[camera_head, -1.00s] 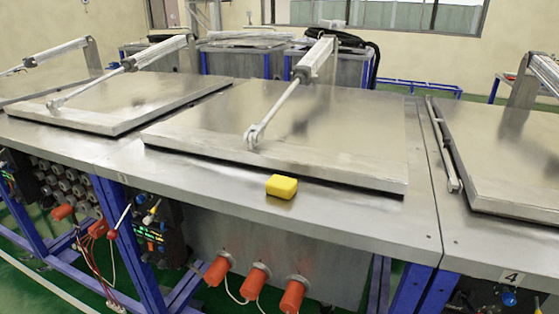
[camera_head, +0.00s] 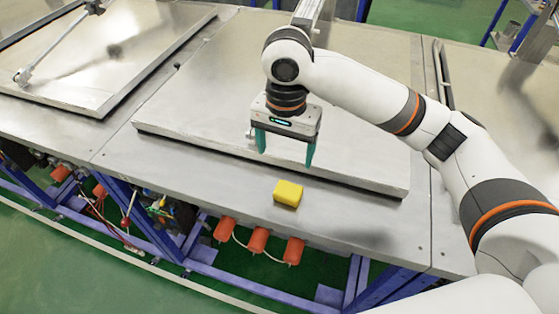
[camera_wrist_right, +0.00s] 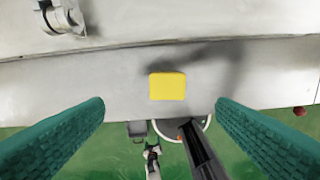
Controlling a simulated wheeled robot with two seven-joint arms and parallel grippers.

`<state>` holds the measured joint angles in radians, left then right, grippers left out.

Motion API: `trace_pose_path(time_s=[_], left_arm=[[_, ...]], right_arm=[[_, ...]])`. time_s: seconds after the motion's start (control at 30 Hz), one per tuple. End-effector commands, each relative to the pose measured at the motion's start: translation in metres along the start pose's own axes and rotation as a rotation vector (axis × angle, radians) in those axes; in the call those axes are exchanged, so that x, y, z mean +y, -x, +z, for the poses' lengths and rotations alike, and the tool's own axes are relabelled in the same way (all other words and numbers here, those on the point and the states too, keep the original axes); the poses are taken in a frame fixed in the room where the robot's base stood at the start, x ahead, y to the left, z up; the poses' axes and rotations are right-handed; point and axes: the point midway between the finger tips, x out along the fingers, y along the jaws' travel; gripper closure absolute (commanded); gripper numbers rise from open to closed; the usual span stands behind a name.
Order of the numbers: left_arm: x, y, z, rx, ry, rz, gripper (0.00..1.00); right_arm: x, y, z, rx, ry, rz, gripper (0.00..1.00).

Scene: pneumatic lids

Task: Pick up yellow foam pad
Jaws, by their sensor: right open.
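The yellow foam pad (camera_head: 288,193) lies on the steel table's front strip, just in front of the middle lid's edge. In the right wrist view the pad (camera_wrist_right: 167,86) lies ahead of and between the two green fingers, apart from both. My right gripper (camera_head: 285,157) is open and empty, pointing down above the front part of the middle lid, behind and above the pad. Its fingers also show in the right wrist view (camera_wrist_right: 160,125). My left gripper is not in view.
The middle lid (camera_head: 190,120) is closed, with a raised front edge close behind the pad. Another lid (camera_head: 110,60) with a cylinder rod lies to the left. Orange plugs (camera_head: 258,240) hang below the front edge. The front strip around the pad is clear.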

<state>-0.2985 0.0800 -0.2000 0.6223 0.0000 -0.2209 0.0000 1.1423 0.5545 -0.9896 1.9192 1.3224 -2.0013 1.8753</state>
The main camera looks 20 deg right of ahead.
Motion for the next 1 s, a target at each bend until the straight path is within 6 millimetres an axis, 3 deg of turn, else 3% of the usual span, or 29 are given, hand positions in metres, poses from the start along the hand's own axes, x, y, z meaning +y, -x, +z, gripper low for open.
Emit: trace_pose_path(time_s=[0.3, 0.57, 0.8, 1.0], left_arm=[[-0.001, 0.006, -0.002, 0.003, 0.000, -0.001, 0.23], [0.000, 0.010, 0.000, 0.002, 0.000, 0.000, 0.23], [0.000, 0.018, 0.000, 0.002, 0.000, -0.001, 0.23], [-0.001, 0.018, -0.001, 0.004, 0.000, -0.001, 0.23]], right_arm=[[-0.002, -0.050, -0.001, 0.001, -0.004, -0.006, 0.20], [-0.002, -0.070, -0.001, -0.001, -0.003, -0.003, 0.20], [-0.002, -0.106, -0.003, 0.000, -0.003, -0.003, 0.20], [-0.002, -0.116, -0.003, -0.001, -0.002, -0.001, 0.20]])
